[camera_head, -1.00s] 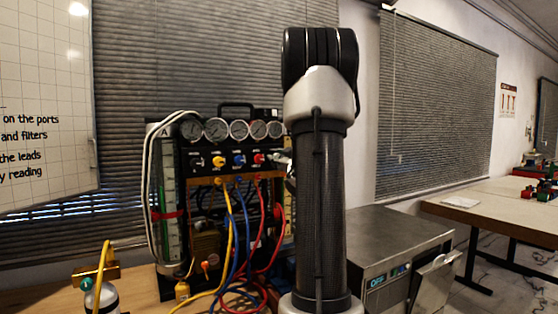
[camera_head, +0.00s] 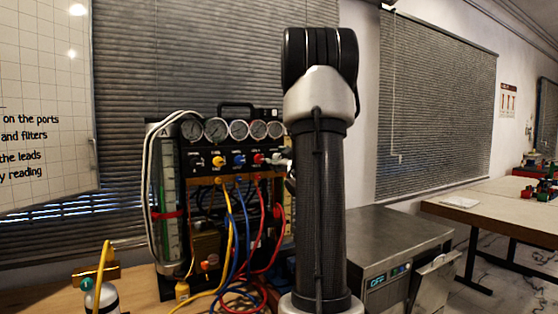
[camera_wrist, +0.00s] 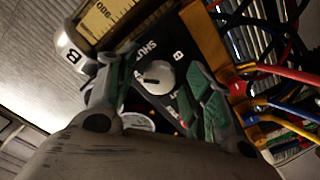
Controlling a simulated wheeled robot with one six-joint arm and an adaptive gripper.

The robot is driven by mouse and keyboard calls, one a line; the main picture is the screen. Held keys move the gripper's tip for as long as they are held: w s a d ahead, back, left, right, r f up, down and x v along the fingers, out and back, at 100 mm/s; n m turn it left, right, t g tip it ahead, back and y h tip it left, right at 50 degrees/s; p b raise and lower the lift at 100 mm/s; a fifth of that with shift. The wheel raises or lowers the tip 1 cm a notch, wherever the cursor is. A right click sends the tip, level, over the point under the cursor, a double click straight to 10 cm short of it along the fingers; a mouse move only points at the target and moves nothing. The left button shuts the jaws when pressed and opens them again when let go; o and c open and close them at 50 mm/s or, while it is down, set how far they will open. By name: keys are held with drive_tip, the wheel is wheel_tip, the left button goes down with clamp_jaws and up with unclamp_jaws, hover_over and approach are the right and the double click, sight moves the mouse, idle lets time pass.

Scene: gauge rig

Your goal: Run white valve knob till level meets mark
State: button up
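The white valve knob (camera_wrist: 159,76) is round with a dark pointer line. It sits on a black panel (camera_wrist: 150,102) beside the letters "SHUT" and "B". My gripper (camera_wrist: 162,68) is open, its green-padded fingers on either side of the knob, with gaps visible. In the head view, my gripper (camera_head: 282,159) is small at the panel's right edge, partly behind my arm. A tube labelled A (camera_head: 168,185) has a green scale and a red band (camera_head: 168,214). In the wrist view, a grey cap marked B (camera_wrist: 72,55) adjoins a yellow scale (camera_wrist: 104,16). I cannot make out B's level or mark.
Several gauges (camera_head: 239,130) top the rig, above yellow, blue and red knobs. Yellow, blue and red hoses (camera_head: 238,240) hang in front and also show right of my gripper. A metal box (camera_head: 385,250) stands to the right. A white bottle (camera_head: 102,296) stands front left.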

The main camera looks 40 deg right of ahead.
drive_tip(key=shift+s, duration=0.1)
drive_tip(key=v, duration=1.1)
drive_tip(key=shift+s, duration=0.4)
idle(1.1)
drive_tip(key=w+d+n, duration=0.1)
drive_tip(key=w, duration=0.3)
drive_tip(key=w+d+n, duration=0.1)
drive_tip(key=w, duration=0.3)
drive_tip(key=w+d+n, duration=0.1)
drive_tip(key=w, duration=0.3)
drive_tip(key=shift+w+n, duration=0.3)
drive_tip(key=shift+w, duration=0.1)
drive_tip(key=c, duration=1.1)
